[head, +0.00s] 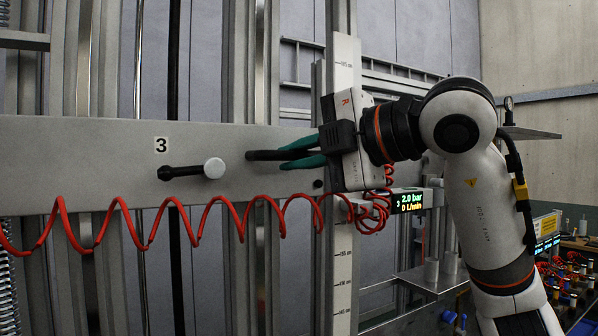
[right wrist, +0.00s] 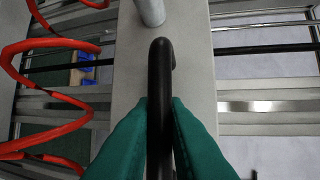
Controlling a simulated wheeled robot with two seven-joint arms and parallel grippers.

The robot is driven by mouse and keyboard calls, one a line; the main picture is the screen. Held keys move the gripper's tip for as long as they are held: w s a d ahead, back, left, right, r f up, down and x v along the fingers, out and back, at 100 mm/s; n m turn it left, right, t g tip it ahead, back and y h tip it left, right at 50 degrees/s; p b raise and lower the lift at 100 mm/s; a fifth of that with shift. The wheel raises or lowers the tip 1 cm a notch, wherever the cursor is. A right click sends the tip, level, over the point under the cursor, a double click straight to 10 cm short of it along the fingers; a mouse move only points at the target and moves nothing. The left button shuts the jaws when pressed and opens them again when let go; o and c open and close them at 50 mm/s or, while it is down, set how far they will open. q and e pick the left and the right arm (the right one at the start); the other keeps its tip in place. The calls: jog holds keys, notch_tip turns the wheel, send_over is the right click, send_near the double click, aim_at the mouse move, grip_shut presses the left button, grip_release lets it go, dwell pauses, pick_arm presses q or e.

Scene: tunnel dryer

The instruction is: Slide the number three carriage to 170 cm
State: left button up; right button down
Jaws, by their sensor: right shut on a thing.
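The number three carriage (head: 100,160) is a wide grey horizontal beam with a "3" label. A black bar handle (head: 264,155) sticks out from it. My right gripper (head: 300,153) has its green fingers shut on this handle; the right wrist view shows the handle (right wrist: 160,95) between both fingertips (right wrist: 160,110). An upright scale (head: 343,275) with small cm marks stands behind the gripper. The gripper hides the scale at beam height, so I cannot read the carriage's height. My left gripper is out of view.
A red coiled hose (head: 180,208) hangs in front of the beam and also shows in the right wrist view (right wrist: 45,95). A small display (head: 408,201) reads 2.0 bar and 0 L/min. Vertical rails (head: 245,60) stand behind. A bench with small parts (head: 570,280) is at lower right.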

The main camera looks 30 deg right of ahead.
jog(key=shift+r, duration=0.35)
jog(key=c, duration=1.5)
grip_release()
jog(key=shift+f, duration=0.1)
jog(key=shift+o, duration=0.2)
jog(key=shift+s+d+b, duration=0.2)
jog(key=shift+s+b, duration=0.25)
jog(key=shift+b, duration=0.1)
jog(key=b+v, duration=0.4)
jog(key=v, duration=0.7)
